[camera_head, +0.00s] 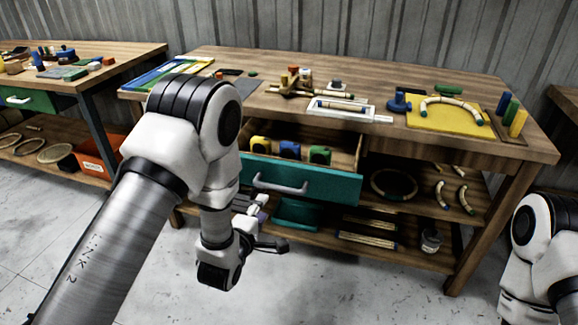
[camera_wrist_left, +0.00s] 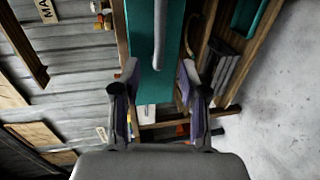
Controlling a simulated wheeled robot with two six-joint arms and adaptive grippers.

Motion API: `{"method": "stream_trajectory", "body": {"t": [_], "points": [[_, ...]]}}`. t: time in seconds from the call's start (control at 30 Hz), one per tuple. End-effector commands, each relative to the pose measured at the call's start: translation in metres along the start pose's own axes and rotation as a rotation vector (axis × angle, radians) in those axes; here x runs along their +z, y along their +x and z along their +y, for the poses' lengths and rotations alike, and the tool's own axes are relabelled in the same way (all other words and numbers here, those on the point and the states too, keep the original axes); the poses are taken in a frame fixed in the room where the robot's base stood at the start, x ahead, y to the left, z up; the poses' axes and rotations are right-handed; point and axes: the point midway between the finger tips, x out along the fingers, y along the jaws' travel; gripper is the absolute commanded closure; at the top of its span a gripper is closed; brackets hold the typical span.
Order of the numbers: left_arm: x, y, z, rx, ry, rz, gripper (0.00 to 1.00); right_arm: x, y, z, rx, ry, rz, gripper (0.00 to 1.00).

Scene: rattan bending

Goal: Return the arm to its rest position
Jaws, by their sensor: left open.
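My left arm reaches in from the left in the head view and bends down in front of the workbench. My left gripper (camera_head: 266,223) hangs below and in front of the open teal drawer (camera_head: 305,184). It is open, with nothing seen between its fingers. In the left wrist view my left gripper (camera_wrist_left: 159,82) has its two fingers spread apart, with the teal drawer front (camera_wrist_left: 145,85) and its handle (camera_wrist_left: 159,35) beyond them. Part of my right arm shows at the right edge of the head view; its gripper is out of view.
The drawer stands pulled out, holding yellow, blue (camera_head: 290,149) and green blocks. The wooden bench top (camera_head: 390,79) bears a yellow board (camera_head: 430,122) with a curved rattan piece (camera_head: 452,101). Rattan rings and rods lie on lower shelves. Grey floor (camera_head: 330,285) in front is clear.

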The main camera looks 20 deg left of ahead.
Motion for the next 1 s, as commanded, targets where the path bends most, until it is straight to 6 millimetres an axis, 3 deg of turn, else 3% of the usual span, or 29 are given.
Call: {"method": "stream_trajectory", "body": {"t": [0.07, 0.17, 0.27, 0.37, 0.43, 0.5, 0.63, 0.7, 0.8, 1.0], "points": [[0.000, -0.001, 0.000, -0.005, 0.000, 0.000, 0.57, 0.000, -0.003, 0.000, 0.000, 0.000, 0.000, 0.60], [-0.004, -0.011, -0.008, -0.058, -0.010, 0.010, 0.57, 0.000, -0.025, 0.000, 0.000, 0.000, -0.001, 0.60], [-0.017, -0.051, -0.048, -0.241, -0.021, 0.038, 0.57, 0.000, -0.058, 0.000, 0.000, 0.000, 0.000, 0.60], [-0.026, -0.113, -0.109, -0.549, 0.182, -0.002, 0.57, 0.000, -0.080, -0.001, 0.000, 0.000, 0.001, 0.60], [-0.028, -0.167, -0.146, -0.777, 0.398, -0.116, 0.57, 0.000, -0.090, -0.001, 0.000, 0.000, 0.001, 0.60], [-0.027, -0.219, -0.174, -0.961, 0.624, -0.302, 0.57, 0.000, -0.094, -0.001, 0.000, 0.000, 0.000, 0.60], [-0.023, -0.281, -0.198, -1.113, 0.971, -0.697, 0.57, 0.000, -0.089, -0.001, 0.000, 0.000, 0.000, 0.60], [-0.021, -0.298, -0.202, -1.122, 1.097, -0.864, 0.57, 0.000, -0.088, -0.001, 0.000, 0.000, -0.001, 0.60], [-0.020, -0.306, -0.204, -1.100, 1.204, -0.990, 0.57, 0.000, -0.088, -0.001, 0.000, 0.000, 0.000, 0.60], [-0.020, -0.305, -0.204, -1.082, 1.239, -1.016, 0.57, 0.000, -0.088, -0.001, 0.000, 0.000, 0.000, 0.60]]}}
